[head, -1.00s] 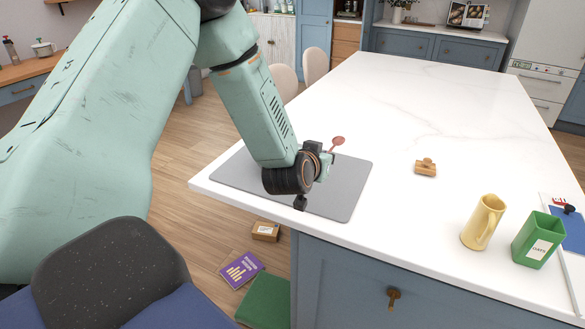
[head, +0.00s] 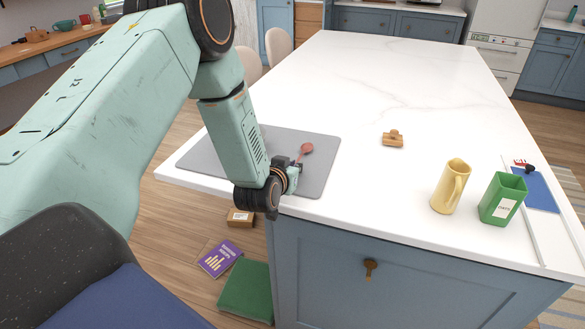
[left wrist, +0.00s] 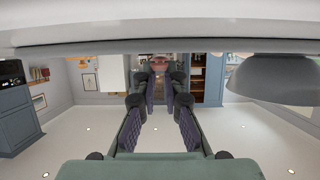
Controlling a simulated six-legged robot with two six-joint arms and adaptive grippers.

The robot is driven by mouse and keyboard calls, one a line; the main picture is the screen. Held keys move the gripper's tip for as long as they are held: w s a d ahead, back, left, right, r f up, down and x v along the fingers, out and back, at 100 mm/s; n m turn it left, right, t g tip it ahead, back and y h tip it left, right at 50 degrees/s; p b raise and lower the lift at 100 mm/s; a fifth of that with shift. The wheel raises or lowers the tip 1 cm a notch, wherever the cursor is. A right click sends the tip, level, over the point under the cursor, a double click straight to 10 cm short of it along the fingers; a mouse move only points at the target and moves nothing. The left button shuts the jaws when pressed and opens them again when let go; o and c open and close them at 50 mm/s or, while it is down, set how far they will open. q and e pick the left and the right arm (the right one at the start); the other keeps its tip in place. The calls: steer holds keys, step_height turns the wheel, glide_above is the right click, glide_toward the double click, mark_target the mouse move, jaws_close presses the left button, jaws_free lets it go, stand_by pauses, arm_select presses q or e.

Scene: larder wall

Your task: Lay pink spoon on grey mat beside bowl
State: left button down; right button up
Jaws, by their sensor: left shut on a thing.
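The pink spoon (head: 306,149) is held by my left gripper (head: 297,163), its round end pointing away from me over the grey mat (head: 316,176). I cannot tell whether the spoon touches the mat. The mat lies at the near left corner of the white worktop. In the left wrist view, which looks upside down, my left gripper (left wrist: 160,75) is shut on the spoon (left wrist: 160,63). A grey bowl (left wrist: 275,82) stands to the right there, apart from the fingers. My forearm hides most or all of the bowl in the head view. My right gripper is out of view.
A wooden block-like thing (head: 393,139), a yellow jug (head: 451,187) and a green tin (head: 502,199) stand to the right. A blue pad (head: 534,190) lies beyond the tin. The worktop's middle is clear. A purple book (head: 220,258) and green box (head: 247,290) are on the floor.

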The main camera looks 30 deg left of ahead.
arm_select(q)
steer(key=shift+w, duration=0.1)
steer(key=shift+s+a+f, duration=0.2)
steer(key=shift+a+f, duration=0.05)
steer(key=shift+a, duration=0.2)
steer(key=c, duration=1.9)
jaws_free()
steer(key=o, duration=0.5)
steer(key=shift+w+d, duration=0.15)
steer(key=shift+d, duration=0.25)
steer(key=shift+c, duration=0.2)
steer(key=shift+a, duration=0.35)
steer(key=shift+r, duration=0.15)
steer(key=shift+s+d+r, duration=0.1)
steer(key=shift+s+r, duration=0.05)
steer(key=shift+s, duration=0.2)
steer(key=p+v, duration=0.1)
steer(key=v, duration=1)
steer(key=s+d+f+m+g+h, duration=0.25)
steer(key=s+d+f+g, duration=0.5)
steer(key=s+f, duration=0.6)
steer(key=s+d+f+g, duration=0.1)
steer(key=s+f+g, duration=0.1)
steer(key=s, duration=0.6)
steer(key=s+d+f+g, duration=0.2)
steer(key=s+f+g, duration=0.1)
steer(key=s, duration=0.5)
steer(key=shift+s+d+f+h, duration=0.25)
steer(key=shift+s+f+h, duration=0.1)
steer(key=shift+f, duration=0.15)
